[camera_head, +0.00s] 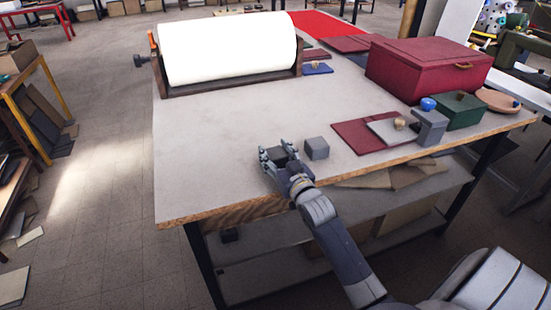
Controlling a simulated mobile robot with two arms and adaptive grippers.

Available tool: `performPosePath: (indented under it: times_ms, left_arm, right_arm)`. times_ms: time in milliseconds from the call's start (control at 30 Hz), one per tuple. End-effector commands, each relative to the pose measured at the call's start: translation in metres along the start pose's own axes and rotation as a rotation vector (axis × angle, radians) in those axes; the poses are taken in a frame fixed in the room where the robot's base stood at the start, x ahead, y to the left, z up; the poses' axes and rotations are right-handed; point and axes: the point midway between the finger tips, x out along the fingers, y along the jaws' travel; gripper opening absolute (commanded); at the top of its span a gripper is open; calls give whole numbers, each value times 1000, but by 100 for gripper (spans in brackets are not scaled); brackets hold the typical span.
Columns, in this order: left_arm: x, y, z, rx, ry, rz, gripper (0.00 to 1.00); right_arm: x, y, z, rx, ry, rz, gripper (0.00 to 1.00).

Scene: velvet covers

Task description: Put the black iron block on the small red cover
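My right gripper (277,151) is low over the table's front edge, its fingers on either side of a small dark block (282,154), which looks like the black iron block. The fingers hide part of this block, and I cannot tell whether they press on it. A grey block (316,148) stands just to the right, apart from the gripper. A flat dark red cover (355,136) lies further right, with nothing on its left part. A bright red cover (322,23) lies at the far end of the table. My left gripper is not in view.
A large white roll (225,48) stands at the back left. A dark red box (428,69) stands at the right. A grey plate with a knob (388,132), a grey block with a blue knob (430,127) and a green box (463,110) line the right front. The table's middle is clear.

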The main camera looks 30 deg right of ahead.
Motion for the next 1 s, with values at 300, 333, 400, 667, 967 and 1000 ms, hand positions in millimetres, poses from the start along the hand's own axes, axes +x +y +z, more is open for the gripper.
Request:
performPosePath:
  times_ms: [300,333,400,667,967,1000]
  left_arm:
    - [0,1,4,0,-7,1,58]
    - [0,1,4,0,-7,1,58]
    - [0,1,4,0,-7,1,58]
    - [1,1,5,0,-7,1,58]
    - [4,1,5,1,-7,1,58]
    - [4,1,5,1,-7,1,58]
  right_arm:
    - [0,0,-5,0,10,-1,0]
    - [0,0,-5,0,10,-1,0]
    - [0,0,-5,0,10,-1,0]
    - [0,0,-16,0,12,-1,0]
    - [-9,-1,-39,1,8,-1,0]
    - [-14,-1,-39,1,8,-1,0]
